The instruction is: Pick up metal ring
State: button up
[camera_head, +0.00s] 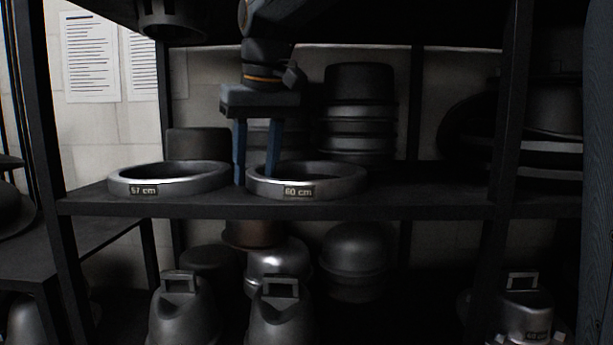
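Two metal rings lie flat on the middle shelf (430,199). The left metal ring (205,181) is labelled "57 cm" and the right metal ring (340,187) is labelled "60 cm". My gripper (255,178) comes down from above with its two blue fingers apart. The left finger is in the gap between the rings, and the right finger reaches down at the left part of the 60 cm ring. The left wall of that ring appears to lie between the fingers. I cannot tell whether the fingers touch it.
Dark stacked hat blocks (358,110) stand behind the right ring. Shelf posts (505,120) rise at the right and left. Metal moulds with handles (281,310) stand below. The shelf right of the 60 cm ring is clear. A dark cylindrical part (172,18) hangs above.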

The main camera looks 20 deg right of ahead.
grip_shut()
jog(key=shift+r, duration=0.15)
